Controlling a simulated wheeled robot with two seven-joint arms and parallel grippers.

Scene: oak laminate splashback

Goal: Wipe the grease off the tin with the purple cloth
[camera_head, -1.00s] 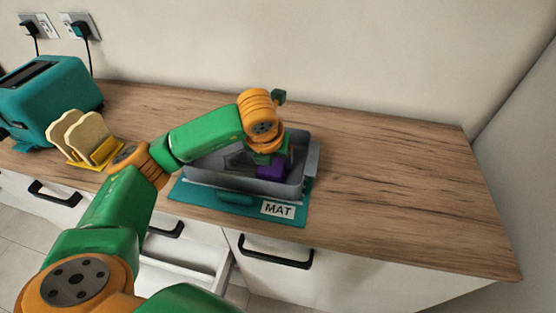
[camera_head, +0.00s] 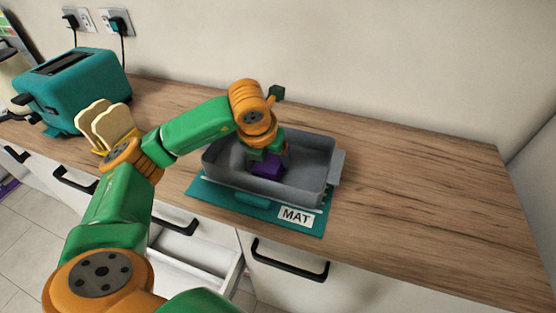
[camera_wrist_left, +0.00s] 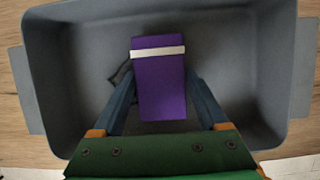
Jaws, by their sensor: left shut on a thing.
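The grey tin (camera_head: 300,191) stands on the teal mat labelled MAT (camera_head: 325,217). The purple cloth (camera_head: 268,167) is a folded block with a pale band, inside the tin and low over its floor. My left gripper (camera_head: 264,157) reaches down into the tin and is shut on the cloth. In the left wrist view the cloth (camera_wrist_left: 160,90) sits between the two fingers. A small dark mark (camera_wrist_left: 121,76) shows on the tin floor at the cloth's left edge; the cloth may hide more of it. I cannot tell whether the cloth touches the floor. My right gripper is out of view.
A teal toaster (camera_head: 75,85) and bread slices in a yellow rack (camera_head: 105,125) stand at the left. An open drawer (camera_head: 200,250) juts out below the counter. The wooden counter (camera_head: 430,190) right of the tin is clear.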

